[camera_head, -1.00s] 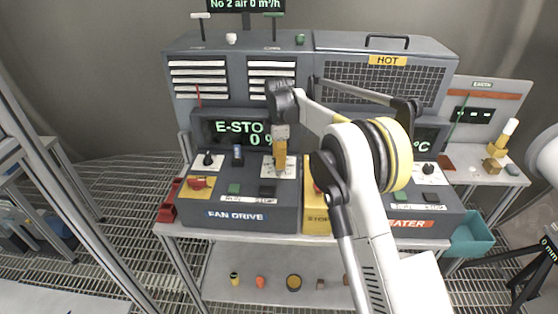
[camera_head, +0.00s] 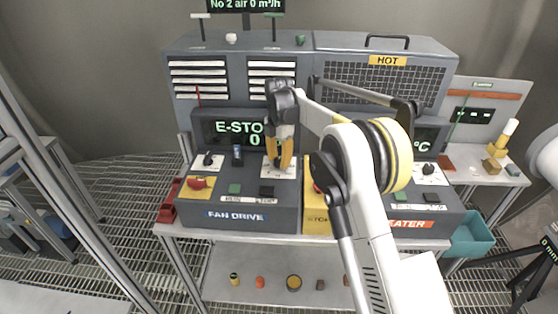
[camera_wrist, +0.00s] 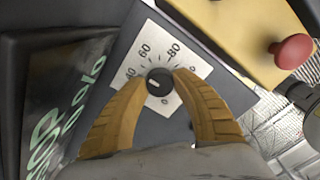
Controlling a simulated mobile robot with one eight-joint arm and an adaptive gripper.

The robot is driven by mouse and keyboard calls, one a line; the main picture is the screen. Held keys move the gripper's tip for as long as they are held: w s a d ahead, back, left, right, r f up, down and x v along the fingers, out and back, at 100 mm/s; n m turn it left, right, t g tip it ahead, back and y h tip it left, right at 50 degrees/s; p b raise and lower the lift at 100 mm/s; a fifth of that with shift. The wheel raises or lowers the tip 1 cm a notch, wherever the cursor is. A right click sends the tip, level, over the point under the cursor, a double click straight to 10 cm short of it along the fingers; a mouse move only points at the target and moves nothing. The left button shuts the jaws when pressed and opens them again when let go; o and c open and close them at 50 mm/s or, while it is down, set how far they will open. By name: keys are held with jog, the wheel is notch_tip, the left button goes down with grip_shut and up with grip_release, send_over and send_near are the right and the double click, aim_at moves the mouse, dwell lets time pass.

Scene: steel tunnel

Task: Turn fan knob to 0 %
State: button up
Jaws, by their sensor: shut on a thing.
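The fan drive panel (camera_head: 240,216) stands on the table in the head view, with a dark display (camera_head: 228,132) reading "E-STO" and 0. The fan knob (camera_wrist: 160,82) is a round black knob on a white dial plate (camera_wrist: 148,50) marked 40, 60, 80 in the wrist view. My gripper (camera_wrist: 160,88) has its two yellow fingers on either side of the knob and is shut on it. In the head view my gripper (camera_head: 279,162) points down at the dial plate and hides most of the knob.
A yellow box with a red mushroom button (camera_wrist: 293,51) stands right beside the fan panel. The heater panel (camera_head: 428,221) is to the right.

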aim_at(280, 160)
dwell(0.3)
jog(key=o, duration=1.2)
notch_tip(280, 160, up, 12)
jog(key=shift+d, duration=0.1)
